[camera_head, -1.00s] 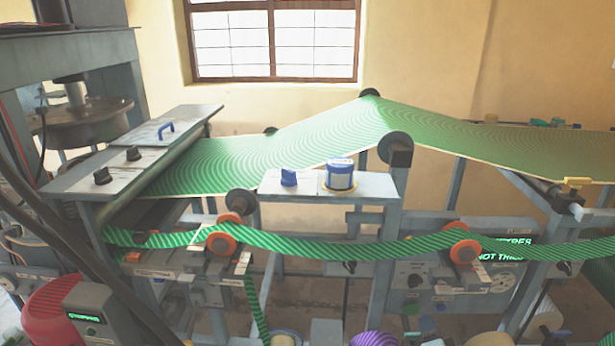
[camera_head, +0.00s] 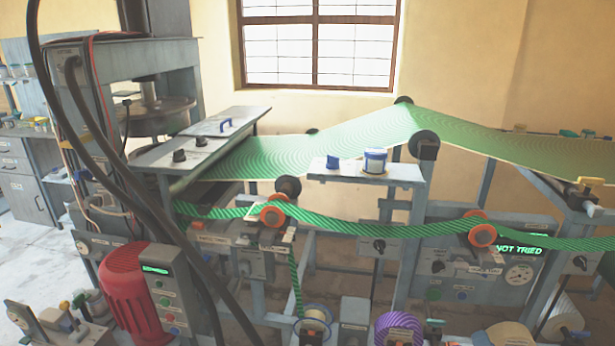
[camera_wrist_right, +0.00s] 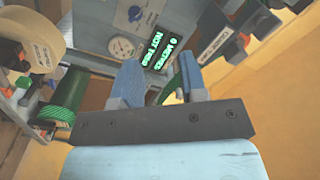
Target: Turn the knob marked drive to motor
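Several knobs show in the head view, but the label lettering is too small to tell which one is marked drive. A black knob (camera_head: 378,245) sits on a grey box below the middle shelf. Another dark knob (camera_head: 244,268) is on the left panel, one (camera_head: 438,266) is on the gauge panel, and one (camera_head: 580,262) is at the far right. In the right wrist view my right gripper (camera_wrist_right: 158,82) is open, its two blue fingers apart with nothing held. It points toward the panel with the gauge (camera_wrist_right: 121,46) and green-lettered display (camera_wrist_right: 160,45). My left gripper is not in view.
Green striped webbing (camera_head: 370,231) runs over orange rollers across the machine front. A red motor (camera_head: 128,288) with a control box (camera_head: 172,290) stands at lower left. Dark cables hang in front at left. Spools, including a purple one (camera_head: 398,326), line the bottom.

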